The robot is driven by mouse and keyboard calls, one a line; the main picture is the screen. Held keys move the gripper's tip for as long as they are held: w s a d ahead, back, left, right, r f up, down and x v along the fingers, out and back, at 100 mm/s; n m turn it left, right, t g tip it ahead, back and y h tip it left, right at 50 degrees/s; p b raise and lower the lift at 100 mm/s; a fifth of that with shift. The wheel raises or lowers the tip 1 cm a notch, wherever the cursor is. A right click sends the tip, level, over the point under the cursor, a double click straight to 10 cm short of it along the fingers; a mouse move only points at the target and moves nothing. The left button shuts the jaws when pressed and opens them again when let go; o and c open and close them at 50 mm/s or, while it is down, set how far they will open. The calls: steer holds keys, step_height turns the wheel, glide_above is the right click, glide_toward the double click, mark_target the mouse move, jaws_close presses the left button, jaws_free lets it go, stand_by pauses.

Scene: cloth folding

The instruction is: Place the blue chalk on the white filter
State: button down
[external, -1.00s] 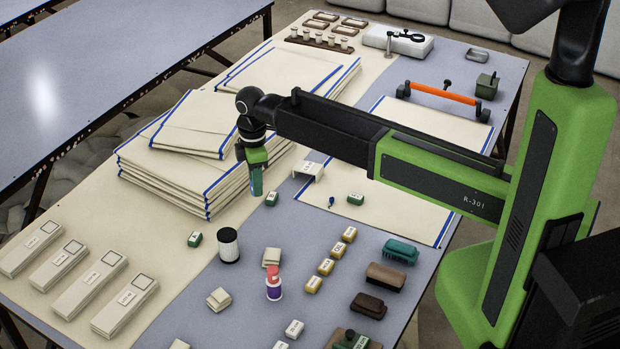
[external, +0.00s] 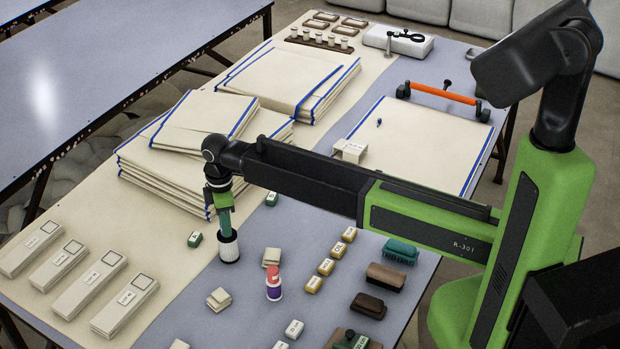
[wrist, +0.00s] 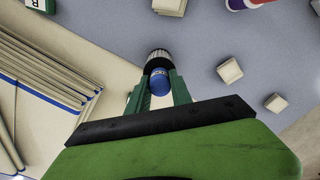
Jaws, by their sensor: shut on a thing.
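My gripper (external: 227,232) is shut on the blue chalk (wrist: 159,82) and points down. In the wrist view the chalk's round blue end shows between the two green fingers. The white filter (external: 229,254), a short upright pleated cylinder with a dark top, stands on the grey table directly below the gripper. In the external view the fingers overlap the filter's top and hide most of it. In the wrist view the filter (wrist: 158,57) shows just beyond the chalk. I cannot tell whether the chalk touches it.
A cloth stack (external: 180,180) is close behind the gripper. A green box (external: 194,239) stands left of the filter. A red-capped purple bottle (external: 274,286) and beige blocks (external: 219,298) are in front. Several yellow boxes (external: 326,266) line up to the right.

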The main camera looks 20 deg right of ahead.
steer(key=shift+f, duration=0.15)
steer(key=c, duration=1.1)
jaws_free()
steer(key=shift+c, duration=0.2)
steer(key=shift+r, duration=0.2)
step_height(320, 180, up, 12)
steer(key=p, duration=1.2)
steer(key=shift+r, duration=0.15)
